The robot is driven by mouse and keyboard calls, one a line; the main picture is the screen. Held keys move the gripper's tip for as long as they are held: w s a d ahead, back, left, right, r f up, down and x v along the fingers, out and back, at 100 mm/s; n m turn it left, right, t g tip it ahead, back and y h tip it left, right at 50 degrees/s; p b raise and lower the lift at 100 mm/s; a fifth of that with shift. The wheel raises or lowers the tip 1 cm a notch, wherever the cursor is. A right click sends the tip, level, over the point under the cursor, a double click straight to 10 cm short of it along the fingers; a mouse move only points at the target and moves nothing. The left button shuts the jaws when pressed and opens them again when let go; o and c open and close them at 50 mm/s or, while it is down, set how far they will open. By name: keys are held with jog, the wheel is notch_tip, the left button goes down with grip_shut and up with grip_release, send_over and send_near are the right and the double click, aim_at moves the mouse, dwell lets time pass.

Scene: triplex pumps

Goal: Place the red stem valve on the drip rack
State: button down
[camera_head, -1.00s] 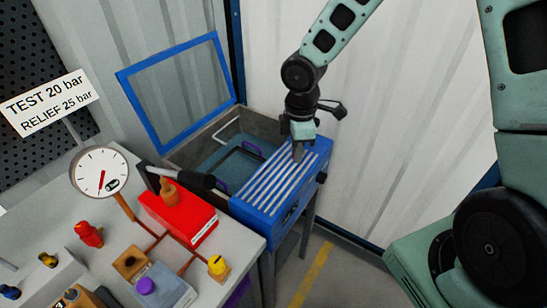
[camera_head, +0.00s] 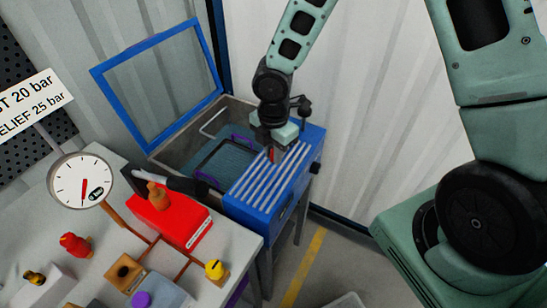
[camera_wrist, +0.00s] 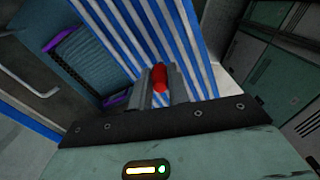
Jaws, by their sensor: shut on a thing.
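The red stem valve (camera_wrist: 159,78) is between the two fingers of my gripper (camera_wrist: 160,86) in the wrist view; only its red part shows clearly. In the head view a small red bit of the valve (camera_head: 271,155) shows at the fingertips. My gripper (camera_head: 273,154) is shut on it and points down over the upper left part of the drip rack (camera_head: 257,190). The rack is a blue frame with white slats, and it fills the middle of the wrist view (camera_wrist: 193,40). Whether the valve touches the slats I cannot tell.
An open basin (camera_head: 205,150) with a raised blue-framed lid (camera_head: 96,95) adjoins the rack on the left. Most slats are bare.

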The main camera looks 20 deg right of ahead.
jog(key=shift+f, duration=1.15)
jog(key=shift+f, duration=0.2)
jog(key=c, duration=1.3)
grip_release()
jog(key=shift+c, duration=0.2)
jog(key=shift+r, duration=0.1)
